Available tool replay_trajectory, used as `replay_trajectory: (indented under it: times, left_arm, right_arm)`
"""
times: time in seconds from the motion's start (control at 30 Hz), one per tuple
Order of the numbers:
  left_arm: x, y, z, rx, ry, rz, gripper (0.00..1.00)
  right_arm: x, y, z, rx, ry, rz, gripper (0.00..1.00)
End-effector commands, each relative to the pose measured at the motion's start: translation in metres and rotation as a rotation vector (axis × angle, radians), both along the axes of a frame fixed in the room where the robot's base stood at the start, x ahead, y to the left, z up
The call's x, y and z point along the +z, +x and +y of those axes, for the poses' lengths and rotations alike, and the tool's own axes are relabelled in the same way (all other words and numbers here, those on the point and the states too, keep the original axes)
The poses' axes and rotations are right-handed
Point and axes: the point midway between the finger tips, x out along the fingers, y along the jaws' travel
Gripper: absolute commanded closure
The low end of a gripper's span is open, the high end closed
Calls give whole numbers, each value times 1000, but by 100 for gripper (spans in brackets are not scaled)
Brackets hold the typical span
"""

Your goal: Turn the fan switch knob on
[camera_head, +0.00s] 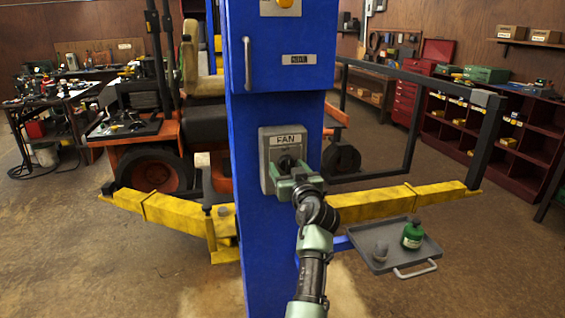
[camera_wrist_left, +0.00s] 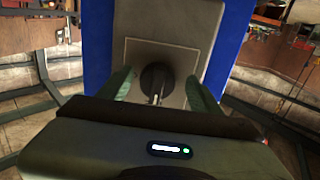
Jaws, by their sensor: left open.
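The grey fan switch plate (camera_head: 282,143), labelled FAN, is mounted on the blue post (camera_head: 262,225). Its round dark knob (camera_wrist_left: 156,80) shows in the left wrist view, centred on the grey plate (camera_wrist_left: 190,60), with a ridge pointing toward the bottom of that view. My left gripper (camera_head: 288,165) is at the plate in the head view and hides part of the knob. In the wrist view my left gripper (camera_wrist_left: 160,87) is open, with one green finger on each side of the knob and gaps between. My right gripper is not in view.
A grey tray (camera_head: 408,268) with a green bottle (camera_head: 413,235) and a small grey item stands right of the post. Yellow lift arms (camera_head: 375,204) extend to both sides. A blue box with a handle (camera_head: 248,63) is above the switch. An orange mower (camera_head: 150,160) stands behind.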

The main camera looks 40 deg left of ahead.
Motion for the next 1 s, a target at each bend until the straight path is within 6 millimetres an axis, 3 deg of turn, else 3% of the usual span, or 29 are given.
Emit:
replay_trajectory:
  times: [0.33, 0.5, 0.57, 1.0]
  left_arm:
    - [0, 0, -2, 0, 0, 1, 38]
    - [0, 0, -2, -1, 0, 1, 86]
    - [0, 0, -2, -1, 0, 1, 98]
    - [-1, 0, -1, -1, 66, 77, 98]
  right_arm:
    - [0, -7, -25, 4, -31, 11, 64]
    - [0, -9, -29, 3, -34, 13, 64]
    - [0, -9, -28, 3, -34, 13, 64]
    - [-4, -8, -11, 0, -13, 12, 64]
